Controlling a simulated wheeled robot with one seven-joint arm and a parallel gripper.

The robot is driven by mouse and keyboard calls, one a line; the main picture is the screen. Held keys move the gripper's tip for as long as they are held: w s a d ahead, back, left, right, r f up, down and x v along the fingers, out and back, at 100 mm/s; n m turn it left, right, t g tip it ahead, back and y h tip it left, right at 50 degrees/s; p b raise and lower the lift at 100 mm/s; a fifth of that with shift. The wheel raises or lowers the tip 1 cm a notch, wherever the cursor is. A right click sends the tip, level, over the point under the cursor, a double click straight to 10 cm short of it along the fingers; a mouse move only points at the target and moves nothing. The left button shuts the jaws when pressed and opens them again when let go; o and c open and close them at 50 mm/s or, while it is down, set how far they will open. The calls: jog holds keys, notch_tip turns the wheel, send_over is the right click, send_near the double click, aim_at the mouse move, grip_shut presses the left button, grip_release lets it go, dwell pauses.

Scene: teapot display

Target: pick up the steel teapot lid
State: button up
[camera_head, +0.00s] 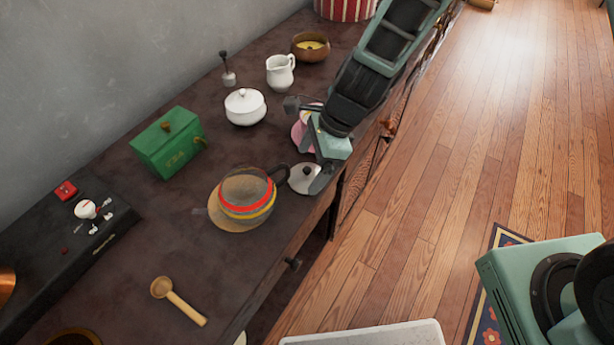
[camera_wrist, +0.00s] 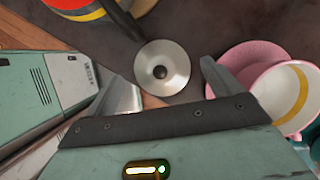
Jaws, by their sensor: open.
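The steel teapot lid (camera_head: 301,180) is a shiny round disc with a dark knob. It lies on the dark wooden counter near its front edge, just right of the glass teapot (camera_head: 247,190) with red and yellow bands. In the wrist view the lid (camera_wrist: 175,62) is fully visible, just beyond the space between my fingertips. My gripper (camera_head: 317,178) is open and empty, right beside the lid. In the wrist view the two fingers of my gripper (camera_wrist: 160,84) are spread wide. In the head view they partly cover the lid's right side.
A pink cup and saucer (camera_wrist: 243,58) stand close to my right finger in the wrist view. The teapot's dark handle reaches close to the lid. A white sugar bowl (camera_head: 245,108), a green box (camera_head: 168,145) and a wooden scoop (camera_head: 180,302) stand or lie farther off.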

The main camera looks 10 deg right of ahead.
aim_at(307, 175)
jog(key=shift+x, duration=1.35)
jog(key=c, duration=0.9)
jog(key=shift+o, duration=0.2)
jog(key=shift+r, duration=0.1)
